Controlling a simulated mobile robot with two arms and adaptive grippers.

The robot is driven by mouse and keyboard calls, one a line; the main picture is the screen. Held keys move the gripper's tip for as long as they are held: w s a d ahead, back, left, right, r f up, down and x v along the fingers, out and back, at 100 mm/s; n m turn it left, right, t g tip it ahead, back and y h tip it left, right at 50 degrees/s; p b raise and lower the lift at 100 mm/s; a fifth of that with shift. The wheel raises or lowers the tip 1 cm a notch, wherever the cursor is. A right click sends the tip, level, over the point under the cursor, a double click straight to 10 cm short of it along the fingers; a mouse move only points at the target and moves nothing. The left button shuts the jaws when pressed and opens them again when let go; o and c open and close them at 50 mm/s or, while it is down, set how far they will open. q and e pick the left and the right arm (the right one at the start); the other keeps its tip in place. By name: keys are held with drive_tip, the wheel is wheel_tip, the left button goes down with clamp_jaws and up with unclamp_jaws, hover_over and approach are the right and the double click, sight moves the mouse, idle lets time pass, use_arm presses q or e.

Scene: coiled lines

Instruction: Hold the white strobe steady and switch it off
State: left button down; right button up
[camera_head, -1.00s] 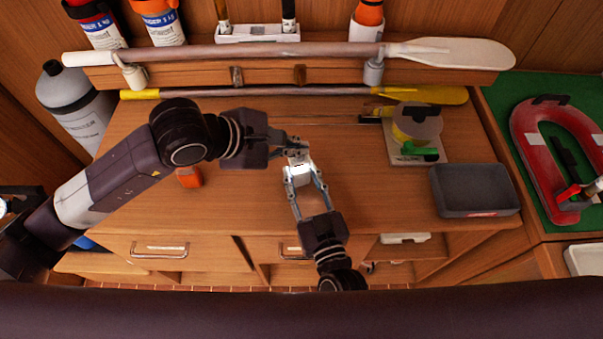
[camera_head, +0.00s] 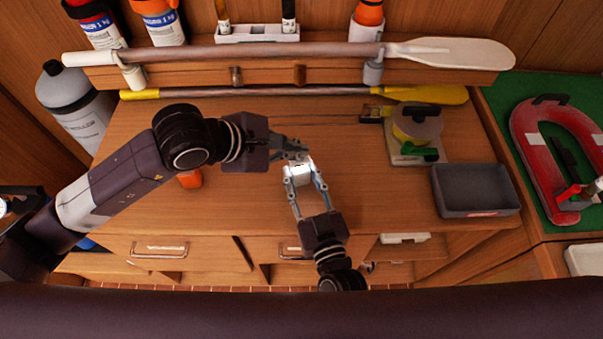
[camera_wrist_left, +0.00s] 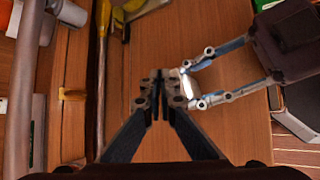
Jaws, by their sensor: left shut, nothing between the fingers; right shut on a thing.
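The white strobe (camera_head: 298,175) is a small pale block over the middle of the bench, with a bright glow at its upper right end. My right gripper (camera_head: 306,184) comes up from below and is shut on it, one finger on each side. My left gripper (camera_head: 304,153) comes from the left and is shut and empty, its tips close to the strobe's far end. In the left wrist view, the closed left fingers (camera_wrist_left: 160,80) lie beside the strobe's lit white face (camera_wrist_left: 187,86). I cannot tell whether they touch it.
An orange object (camera_head: 190,179) lies under my left arm. A dark grey tray (camera_head: 474,190) and a reel on a pale base (camera_head: 415,135) stand at the right. Paddles (camera_head: 250,50) rest along the back. The bench between strobe and tray is clear.

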use_arm(q)
drive_tip(key=shift+f, duration=0.2)
drive_tip(key=shift+r, duration=0.65)
drive_tip(key=shift+r, duration=3.05)
use_arm(e)
drive_tip(key=o, duration=1.3)
drive_tip(key=v, duration=1.2)
